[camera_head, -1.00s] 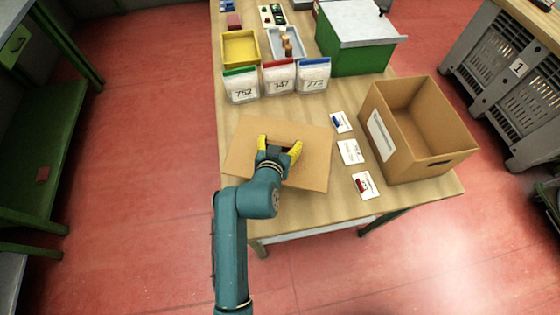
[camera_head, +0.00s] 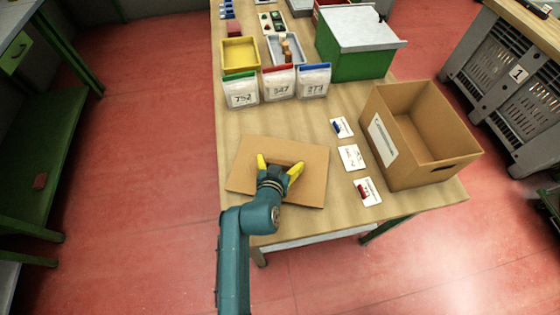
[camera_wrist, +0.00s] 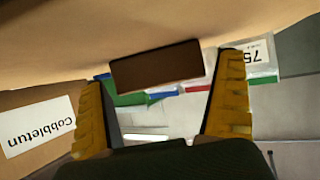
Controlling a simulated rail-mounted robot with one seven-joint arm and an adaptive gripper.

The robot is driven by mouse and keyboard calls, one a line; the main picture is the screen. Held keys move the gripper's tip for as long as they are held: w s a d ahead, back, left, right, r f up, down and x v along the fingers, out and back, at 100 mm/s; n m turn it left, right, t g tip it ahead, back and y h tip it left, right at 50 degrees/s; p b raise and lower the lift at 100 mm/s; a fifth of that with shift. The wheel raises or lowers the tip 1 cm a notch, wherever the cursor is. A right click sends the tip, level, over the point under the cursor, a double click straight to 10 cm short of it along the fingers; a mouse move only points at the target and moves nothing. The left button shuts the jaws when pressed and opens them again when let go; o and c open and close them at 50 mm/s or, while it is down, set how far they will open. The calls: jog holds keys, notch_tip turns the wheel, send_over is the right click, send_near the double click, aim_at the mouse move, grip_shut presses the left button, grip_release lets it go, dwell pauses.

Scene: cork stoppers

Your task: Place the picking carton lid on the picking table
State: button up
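The flat brown carton lid (camera_head: 312,187) lies on the near left part of the wooden picking table (camera_head: 240,122) and looks flat on it. My gripper (camera_head: 278,166) is over the middle of the lid. Whether the fingertips still touch the lid cannot be told.
An open brown carton (camera_head: 383,143) stands at the table's right. Several cards, one of them a white card (camera_head: 351,158), lie between it and the lid. Labelled bags (camera_head: 278,86), a yellow bin (camera_head: 240,54), a grey-blue tray (camera_head: 272,48) and a green box (camera_head: 352,62) stand behind.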

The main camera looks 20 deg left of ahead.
jog(key=shift+r, duration=0.1)
jog(key=shift+s+r, duration=0.15)
jog(key=shift+r, duration=0.05)
jog(key=p+v, duration=0.3)
jog(key=v, duration=0.9)
jog(key=w+d+r+m+t, duration=0.1)
jog(key=w+d+r+t, duration=0.2)
jog(key=r, duration=0.6)
jog(key=w+d+r+m+t, duration=0.15)
jog(key=d+r, duration=0.35)
jog(key=r, duration=0.5)
jog(key=s+d+r+t+h, duration=0.1)
jog(key=s+d+r+t, duration=0.1)
jog(key=d+r, duration=0.2)
jog(key=s+d+r+t+h, duration=0.1)
jog(key=d+r, duration=0.3)
jog(key=r, duration=0.7)
jog(key=s+d+r+t+h, duration=0.1)
jog(key=s+d+r+t, duration=0.1)
jog(key=s+d+r, duration=0.2)
notch_tip(320, 180, up, 3)
jog(key=shift+d+r+t, duration=0.2)
jog(key=shift+t, duration=0.15)
jog(key=shift+w, duration=0.1)
